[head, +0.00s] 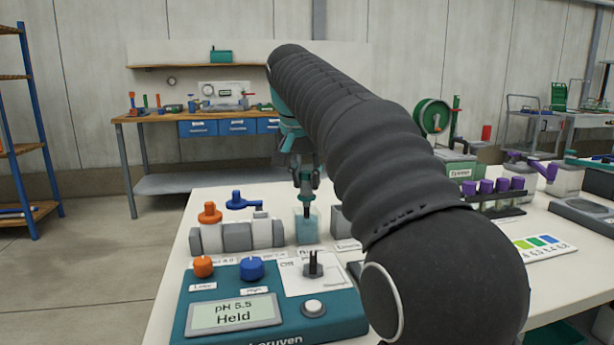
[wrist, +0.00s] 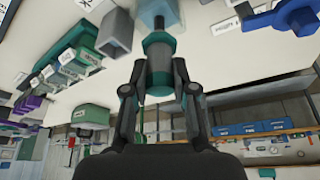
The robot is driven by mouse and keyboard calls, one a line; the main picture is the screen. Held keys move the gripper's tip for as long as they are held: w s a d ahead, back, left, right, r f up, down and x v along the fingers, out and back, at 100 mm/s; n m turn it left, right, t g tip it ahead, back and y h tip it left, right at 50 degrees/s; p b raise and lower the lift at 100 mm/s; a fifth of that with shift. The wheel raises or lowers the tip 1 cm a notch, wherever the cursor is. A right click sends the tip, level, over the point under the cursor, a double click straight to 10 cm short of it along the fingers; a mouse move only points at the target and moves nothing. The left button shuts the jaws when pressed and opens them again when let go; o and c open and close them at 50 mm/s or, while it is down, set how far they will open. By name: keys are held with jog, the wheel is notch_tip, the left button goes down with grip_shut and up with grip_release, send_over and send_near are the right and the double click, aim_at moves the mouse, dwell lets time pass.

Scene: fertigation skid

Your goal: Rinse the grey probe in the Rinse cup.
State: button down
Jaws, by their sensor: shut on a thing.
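My gripper (head: 306,183) is shut on the grey probe (wrist: 158,68), a grey cylinder with teal bands, which also shows upright below the jaws in the head view (head: 305,190). The Rinse cup (head: 307,232) is a translucent pale blue square cup on the white table; in the wrist view it is at the top (wrist: 158,12). The probe's dark tip overlaps the cup's upper part in both views. How deep it sits in the cup I cannot tell. The cup's label is mostly unreadable.
A teal meter (head: 270,315) in front reads "pH 5.5 Held". Grey blocks with an orange-capped bottle (head: 209,213) and a blue-handled part (head: 240,201) stand left of the cup. A grey cup (head: 337,222) stands close right, partly behind my arm. Purple-capped tubes (head: 485,187) stand farther right.

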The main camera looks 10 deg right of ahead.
jog(key=shift+f, duration=0.15)
jog(key=shift+f+b, duration=0.5)
jog(key=shift+f, duration=0.2)
jog(key=shift+r, duration=0.2)
jog(key=shift+r+p, duration=0.7)
jog(key=shift+p, duration=0.3)
jog(key=shift+f, duration=0.15)
jog(key=shift+f+b, duration=0.6)
jog(key=shift+f, duration=0.15)
jog(key=shift+r, duration=0.1)
